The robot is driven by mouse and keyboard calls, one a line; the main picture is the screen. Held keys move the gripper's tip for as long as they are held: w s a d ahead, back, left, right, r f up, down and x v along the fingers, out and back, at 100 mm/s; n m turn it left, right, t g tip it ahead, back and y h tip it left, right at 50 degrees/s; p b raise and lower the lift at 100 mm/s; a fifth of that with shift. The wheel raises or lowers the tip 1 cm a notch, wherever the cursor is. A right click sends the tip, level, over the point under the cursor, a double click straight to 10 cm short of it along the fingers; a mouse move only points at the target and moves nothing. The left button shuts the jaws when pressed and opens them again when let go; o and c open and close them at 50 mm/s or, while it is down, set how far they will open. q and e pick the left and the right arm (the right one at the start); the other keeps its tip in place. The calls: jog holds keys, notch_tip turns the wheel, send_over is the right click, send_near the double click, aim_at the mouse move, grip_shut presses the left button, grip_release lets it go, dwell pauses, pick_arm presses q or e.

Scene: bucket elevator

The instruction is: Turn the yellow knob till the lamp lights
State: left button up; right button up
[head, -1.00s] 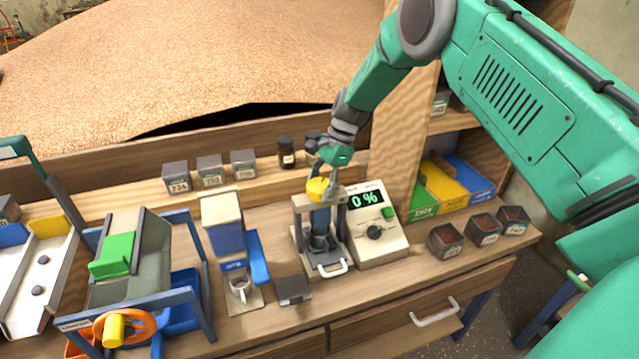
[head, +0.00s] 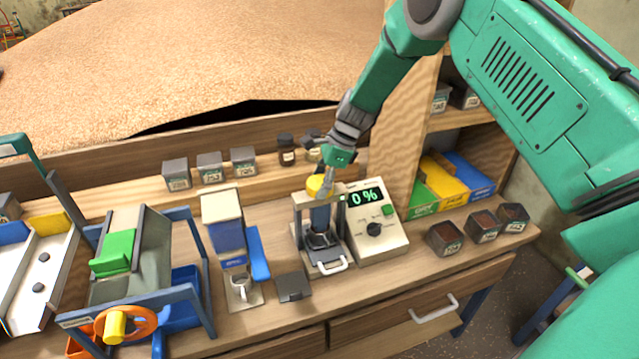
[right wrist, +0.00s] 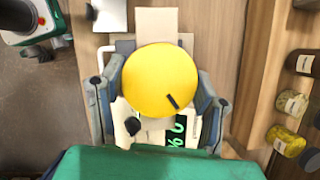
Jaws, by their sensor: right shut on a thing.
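The yellow knob (head: 318,186) sits on top of a small grey-framed press on the workbench. In the right wrist view, the round knob (right wrist: 160,80) is seen from above with a dark line pointing to the lower right. My right gripper (head: 322,184) comes down from above, shut on the knob, with one finger on each side of it. The meter (head: 375,222) to the right of the press has a green display (head: 366,197) reading 0 %, a green button and a black dial. I cannot make out a lit lamp. My left gripper is out of view.
A blue-and-white dispenser (head: 226,230) with a cup stands left of the press. Dark sample boxes (head: 445,238) stand to the right, and more boxes and jars line the ledge behind. An orange handwheel (head: 140,321) is at the lower left.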

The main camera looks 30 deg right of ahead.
jog(key=shift+w+d+r, duration=0.1)
jog(key=shift+w+r, duration=0.05)
jog(key=shift+w, duration=0.05)
jog(key=o, duration=1.2)
jog(key=shift+d+r, duration=0.1)
jog(key=shift+r, duration=0.05)
jog(key=v, duration=1.1)
jog(key=shift+d, duration=0.15)
